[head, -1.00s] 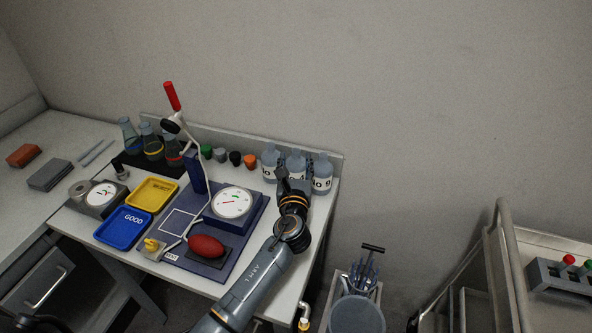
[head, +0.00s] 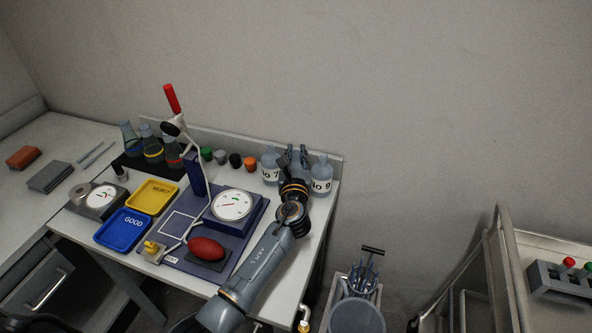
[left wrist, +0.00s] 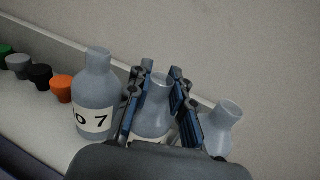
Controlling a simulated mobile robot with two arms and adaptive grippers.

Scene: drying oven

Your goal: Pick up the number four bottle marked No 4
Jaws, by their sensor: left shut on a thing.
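Three grey bottles stand in a row at the back right corner of the bench. The left one (head: 270,170) reads 7 and the right one (head: 321,178) reads 9. The middle bottle (left wrist: 155,119) showed a 4 on its label earlier; its label is now mostly hidden by my arm and gripper. My left gripper (head: 295,158) has a finger on each side of the middle bottle and is shut on it. In the left wrist view, the bottle's neck and mouth stick up between the fingers (left wrist: 161,95). My right gripper is not in view.
The No 7 bottle (left wrist: 95,100) and the right bottle (left wrist: 226,125) stand close on either side of the fingers. Several small coloured stoppers, one orange (left wrist: 62,88), lie left of them. A low back ledge (head: 240,138) and the wall are behind. A dial device (head: 233,204) stands in front.

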